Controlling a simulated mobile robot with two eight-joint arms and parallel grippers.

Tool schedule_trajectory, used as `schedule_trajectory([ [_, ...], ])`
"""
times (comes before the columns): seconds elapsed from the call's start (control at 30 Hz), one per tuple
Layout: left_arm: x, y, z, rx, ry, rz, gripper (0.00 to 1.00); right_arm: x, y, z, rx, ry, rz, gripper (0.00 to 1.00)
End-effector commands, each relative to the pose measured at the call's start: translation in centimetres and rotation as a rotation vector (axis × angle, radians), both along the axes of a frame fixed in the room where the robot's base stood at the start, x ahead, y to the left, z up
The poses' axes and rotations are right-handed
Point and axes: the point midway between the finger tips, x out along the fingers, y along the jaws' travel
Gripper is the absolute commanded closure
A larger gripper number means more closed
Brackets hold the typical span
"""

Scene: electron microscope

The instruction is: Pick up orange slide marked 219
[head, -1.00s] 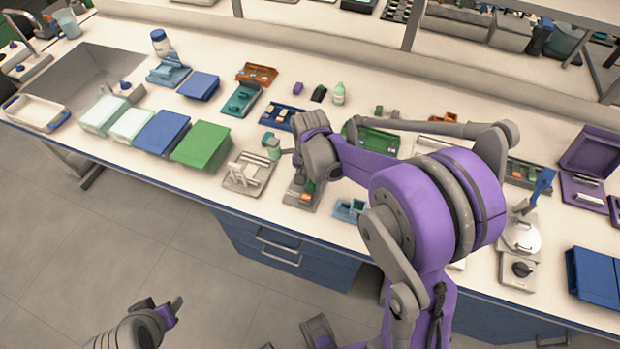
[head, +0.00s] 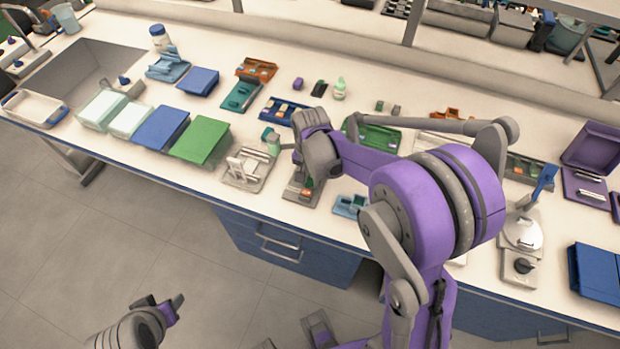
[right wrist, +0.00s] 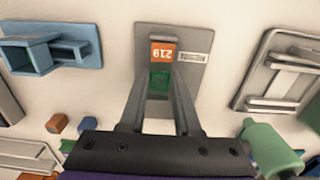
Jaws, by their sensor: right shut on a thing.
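The orange slide marked 219 (right wrist: 163,52) is over a grey plate (right wrist: 200,28), its number upside down in the right wrist view. A dark green part adjoins its near edge at the same width and looks like part of it. My right gripper (right wrist: 161,84) is shut on that green part, one finger at each side. In the head view my right gripper (head: 305,176) is low over the grey plate, and the slide is mostly hidden. Whether it is clear of the plate I cannot tell. My left gripper (head: 168,309) is empty, with its fingers apart, low over the floor.
A blue holder (right wrist: 45,45) and a grey clamp tray (right wrist: 285,75) flank the plate. A pale green bottle (right wrist: 270,147) is close to my right gripper. A green box (head: 202,142) and a blue box (head: 161,129) stand farther left on the bench.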

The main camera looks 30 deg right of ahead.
Motion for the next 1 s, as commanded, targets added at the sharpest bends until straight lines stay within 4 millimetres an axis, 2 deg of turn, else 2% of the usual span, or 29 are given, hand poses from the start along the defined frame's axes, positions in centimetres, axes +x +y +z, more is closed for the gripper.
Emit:
schedule_trajectory([
  [0.6, 0.9, 0.0, 3.4, 0.0, -0.016, 0.0, 0.5, 0.0, 0.0, 4.8, 0.0, 0.0, 0.0, 0.89],
  [1.0, 0.8, 0.0, 3.3, 0.0, -0.016, 0.0, 0.5, 0.0, 0.0, 4.8, 0.0, 0.0, 0.0, 0.89],
])
